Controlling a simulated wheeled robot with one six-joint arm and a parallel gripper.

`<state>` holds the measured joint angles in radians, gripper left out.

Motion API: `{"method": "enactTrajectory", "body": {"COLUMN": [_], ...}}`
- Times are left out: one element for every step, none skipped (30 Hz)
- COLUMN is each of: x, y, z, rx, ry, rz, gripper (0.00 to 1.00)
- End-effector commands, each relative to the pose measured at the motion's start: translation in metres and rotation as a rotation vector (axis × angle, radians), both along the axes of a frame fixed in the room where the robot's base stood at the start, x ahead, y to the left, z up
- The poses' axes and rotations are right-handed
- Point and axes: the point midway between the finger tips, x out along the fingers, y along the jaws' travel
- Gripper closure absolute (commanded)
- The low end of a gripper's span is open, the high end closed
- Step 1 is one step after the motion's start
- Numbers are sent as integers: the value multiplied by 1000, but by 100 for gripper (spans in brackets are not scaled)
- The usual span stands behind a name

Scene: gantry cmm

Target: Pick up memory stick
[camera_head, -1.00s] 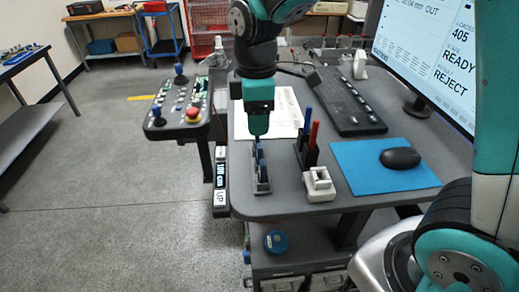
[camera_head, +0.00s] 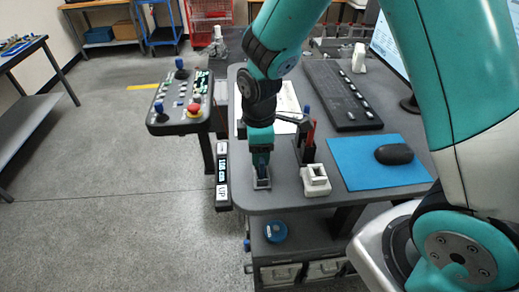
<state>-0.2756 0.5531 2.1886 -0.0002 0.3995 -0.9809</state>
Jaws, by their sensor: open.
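A small grey rack (camera_head: 263,184) stands near the left front edge of the desk. Dark blue pieces, which look like memory sticks, stand in it; my gripper now hides most of them, and I cannot tell them apart. My gripper (camera_head: 261,164) points straight down at the rack, with its fingertips low over or around its contents. Its jaws are open. Whether a stick lies between the fingers is hidden.
A pen holder (camera_head: 305,150) with pens and a white block (camera_head: 315,180) stand just right of the rack. A blue mat (camera_head: 360,172) with a black mouse (camera_head: 394,154), a keyboard (camera_head: 340,95) and a control panel (camera_head: 180,108) are around.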

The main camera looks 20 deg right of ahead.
Motion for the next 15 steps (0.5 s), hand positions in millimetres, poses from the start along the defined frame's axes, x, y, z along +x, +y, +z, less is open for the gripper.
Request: {"method": "enactTrajectory", "body": {"x": [0,0,0,0,0,0,0,0,0,0,0,0,0,0,0], "y": [0,0,0,0,0,0,0,0,0,0,0,0,0,0,0], "z": [0,0,0,0,0,0,0,0,0,0,0,0,0,0,0], "rx": [0,0,0,0,0,0,0,0,0,0,0,0,0,0,0], "ry": [0,0,0,0,0,0,0,0,0,0,0,0,0,0,0], "rz": [0,0,0,0,0,0,0,0,0,0,0,0,0,0,0], "gripper": [47,51,61,68,74,84,90,91,91,91,91,91,91,91,91]}}
